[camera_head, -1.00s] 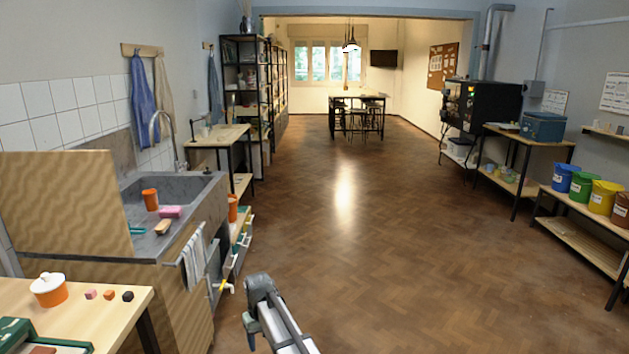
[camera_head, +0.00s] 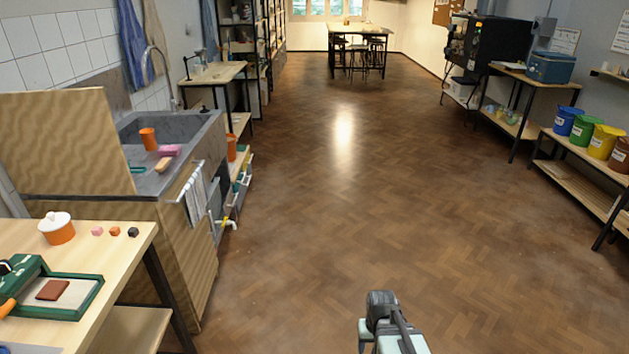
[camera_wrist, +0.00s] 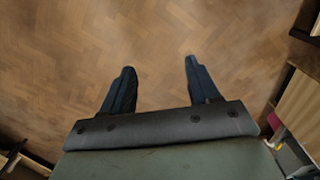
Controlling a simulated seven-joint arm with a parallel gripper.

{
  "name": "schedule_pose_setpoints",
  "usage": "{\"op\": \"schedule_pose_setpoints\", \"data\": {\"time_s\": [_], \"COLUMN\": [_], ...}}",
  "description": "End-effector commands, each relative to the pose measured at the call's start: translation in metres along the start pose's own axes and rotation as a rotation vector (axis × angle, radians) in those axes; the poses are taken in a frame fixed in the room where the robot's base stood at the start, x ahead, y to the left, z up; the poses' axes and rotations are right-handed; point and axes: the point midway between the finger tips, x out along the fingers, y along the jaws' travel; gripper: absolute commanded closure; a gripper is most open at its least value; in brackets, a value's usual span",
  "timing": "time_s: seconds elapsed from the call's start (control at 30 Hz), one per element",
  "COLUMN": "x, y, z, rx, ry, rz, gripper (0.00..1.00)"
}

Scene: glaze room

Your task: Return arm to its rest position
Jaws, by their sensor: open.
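My gripper (camera_wrist: 159,85) shows in the wrist view with its two dark fingers spread apart and nothing between them. Bare wooden floor lies beyond the fingertips. In the head view, part of my arm shows at the bottom, right of centre, over open floor and clear of the furniture. The fingers cannot be made out in that view.
A worktable (camera_head: 120,240) at lower left holds an orange jar (camera_head: 58,231) and a green-framed tray (camera_head: 88,296). A sink (camera_head: 178,140) stands behind it. Coloured buckets (camera_head: 583,130) sit on a shelf at right. The middle floor (camera_head: 340,220) is clear.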

Motion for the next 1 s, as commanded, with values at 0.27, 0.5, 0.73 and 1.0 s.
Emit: {"op": "schedule_pose_setpoints", "data": {"time_s": [0.27,0.5,0.73,1.0], "x": [0.043,0.090,0.133,0.172], "y": [-0.001,0.000,0.000,0.001], "z": [0.035,0.087,0.145,0.218], "rx": [-0.003,-0.002,-0.001,0.000], "ry": [-0.092,-0.206,-0.321,-0.456], "rz": [0.000,0.001,0.001,0.001], "gripper": [0.39,0.39,0.39,0.39]}}
